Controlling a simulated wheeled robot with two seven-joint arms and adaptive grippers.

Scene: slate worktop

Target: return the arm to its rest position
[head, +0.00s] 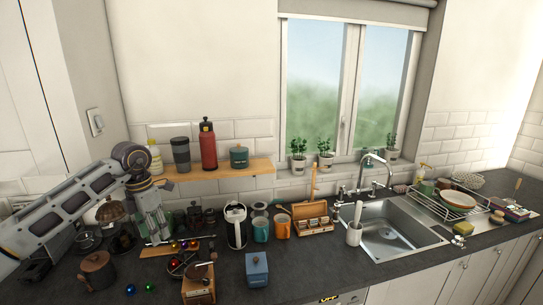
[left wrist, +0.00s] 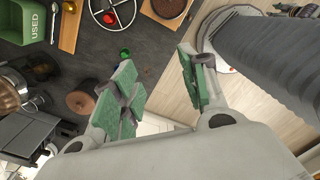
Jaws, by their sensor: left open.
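My left arm comes in from the left in the head view and is bent at a raised joint. My left gripper (head: 157,238) hangs downward over the left part of the worktop, near a small wooden board. In the left wrist view the same gripper (left wrist: 158,85) has its two green-padded fingers spread apart, with nothing held between them. My right gripper is in neither view.
A wooden shelf (head: 222,171) with a red bottle (head: 207,148) is behind. The sink (head: 392,240) is right.

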